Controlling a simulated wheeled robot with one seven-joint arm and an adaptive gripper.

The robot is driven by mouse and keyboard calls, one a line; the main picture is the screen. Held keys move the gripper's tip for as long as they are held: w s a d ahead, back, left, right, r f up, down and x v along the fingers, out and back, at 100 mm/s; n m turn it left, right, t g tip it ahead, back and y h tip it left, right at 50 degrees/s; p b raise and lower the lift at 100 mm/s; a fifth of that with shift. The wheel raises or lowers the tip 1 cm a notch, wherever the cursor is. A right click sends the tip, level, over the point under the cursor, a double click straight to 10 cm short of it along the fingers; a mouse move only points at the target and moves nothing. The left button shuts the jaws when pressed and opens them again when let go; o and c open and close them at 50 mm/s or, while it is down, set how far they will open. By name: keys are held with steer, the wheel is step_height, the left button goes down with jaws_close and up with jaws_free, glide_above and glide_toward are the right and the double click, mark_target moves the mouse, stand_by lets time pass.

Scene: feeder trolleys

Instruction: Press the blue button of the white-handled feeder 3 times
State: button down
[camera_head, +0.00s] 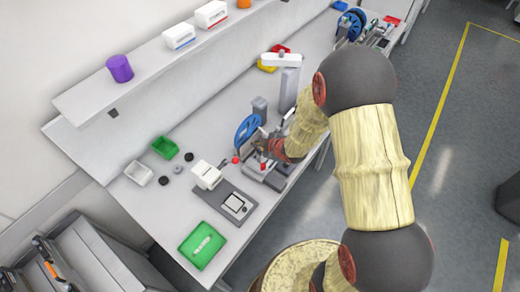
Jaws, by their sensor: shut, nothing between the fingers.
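A feeder with a blue reel (247,131) stands on the grey bench, beside the end of my arm. Its grey body (270,178) runs toward the bench's front edge, partly covered by my wrist. I cannot make out a white handle or a blue button on it. My gripper (261,146) is at this feeder, just right of the reel, small and partly hidden. It is shut and holds nothing. I cannot tell whether it touches the feeder. A second blue-reel feeder (351,25) stands farther along the bench; its handle colour is unclear.
A white device (207,175), a grey scale (235,205) and green trays (202,245) lie left. A shelf (150,75) overhangs the bench's back. A slotted trolley (90,255) stands lower left.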

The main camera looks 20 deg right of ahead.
mark_target(259, 152)
steer(key=shift+f, duration=0.1)
stand_by(0.7)
steer(key=shift+f+b, duration=0.35)
steer(key=shift+b, duration=0.15)
steer(key=shift+f+b, duration=0.25)
steer(key=shift+b, duration=0.05)
stand_by(0.5)
steer(key=shift+r, duration=0.1)
steer(key=shift+r+p, duration=0.55)
steer(key=shift+r, duration=0.1)
step_height(259, 152, up, 5)
steer(key=p, duration=0.3)
steer(key=shift+p, duration=0.35)
steer(key=shift+a, duration=0.1)
stand_by(1.6)
